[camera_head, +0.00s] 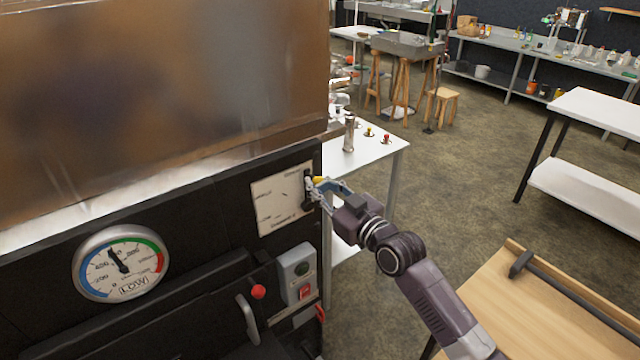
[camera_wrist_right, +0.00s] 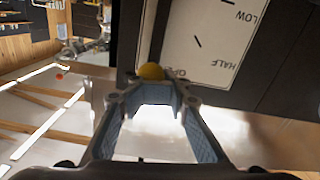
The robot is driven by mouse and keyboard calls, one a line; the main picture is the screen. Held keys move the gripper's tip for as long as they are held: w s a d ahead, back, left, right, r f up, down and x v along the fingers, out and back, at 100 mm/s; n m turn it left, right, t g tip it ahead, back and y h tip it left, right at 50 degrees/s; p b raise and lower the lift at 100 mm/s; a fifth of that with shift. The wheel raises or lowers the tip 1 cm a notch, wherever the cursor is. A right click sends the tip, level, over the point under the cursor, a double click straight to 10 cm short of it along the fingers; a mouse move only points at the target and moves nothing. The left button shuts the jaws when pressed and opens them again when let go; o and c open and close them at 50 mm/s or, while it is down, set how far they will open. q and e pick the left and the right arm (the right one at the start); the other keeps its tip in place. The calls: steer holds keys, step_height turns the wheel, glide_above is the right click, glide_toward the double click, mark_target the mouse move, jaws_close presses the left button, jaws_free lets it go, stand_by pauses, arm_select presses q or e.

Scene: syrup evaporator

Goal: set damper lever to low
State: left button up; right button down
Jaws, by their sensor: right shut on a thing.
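The damper lever's yellow knob (camera_head: 318,180) is at the right edge of the white damper plate (camera_head: 282,198) on the black evaporator front. My right gripper (camera_head: 321,187) is shut on the knob. In the right wrist view the yellow knob (camera_wrist_right: 151,72) sits between the fingertips, beside the "OPEN" mark. The damper plate (camera_wrist_right: 200,40) there also carries HALF and LOW marks, with LOW farthest from the knob. The lever's shaft is mostly hidden by the gripper. My left gripper is out of view.
A round gauge (camera_head: 121,263) and a grey switch box (camera_head: 297,272) are on the evaporator front. A red ball knob (camera_head: 258,292) is left of the box. A white table (camera_head: 375,152) stands behind my right gripper, and a wooden-topped cart (camera_head: 520,315) at lower right.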

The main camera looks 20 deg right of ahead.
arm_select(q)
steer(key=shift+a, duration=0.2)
arm_select(e)
steer(key=shift+a, duration=0.1)
stand_by(0.4)
steer(key=c, duration=2.2)
jaws_free()
steer(key=shift+c, duration=0.2)
steer(key=o, duration=0.5)
steer(key=shift+w+a+f, duration=0.15)
steer(key=shift+a, duration=0.1)
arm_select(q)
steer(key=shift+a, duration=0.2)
arm_select(e)
steer(key=shift+o, duration=0.4)
steer(key=shift+a, duration=0.1)
steer(key=shift+d, duration=0.3)
arm_select(q)
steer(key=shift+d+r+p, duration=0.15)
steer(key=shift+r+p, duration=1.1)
steer(key=shift+p, duration=0.05)
arm_select(e)
steer(key=v, duration=0.9)
steer(key=shift+a, duration=0.1)
